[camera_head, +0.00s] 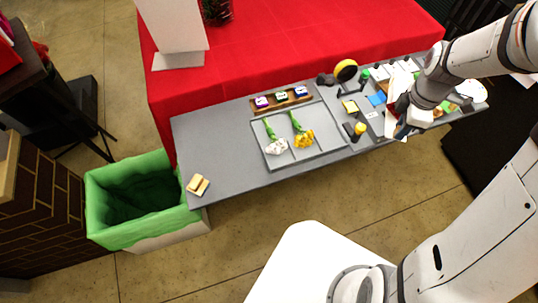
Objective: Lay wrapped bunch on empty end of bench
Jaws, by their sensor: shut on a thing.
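My gripper (403,116) is over the right part of the grey bench (225,140). It is shut on the wrapped bunch (393,126), of which only some pale wrapping shows beside the jaws. My wrist and arm hide much of it, and I cannot tell whether it touches the bench. The left end of the bench is mostly bare, with a small tan and cream block (198,185) near its front left corner.
A grey tray (322,158) with white flowers (276,146) and yellow flowers (303,139) lies mid-bench. A wooden rack (282,99) stands behind it. Small tools crowd the right. A green-lined bin (115,228) stands left of the bench; a red-covered table (290,45) is behind.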

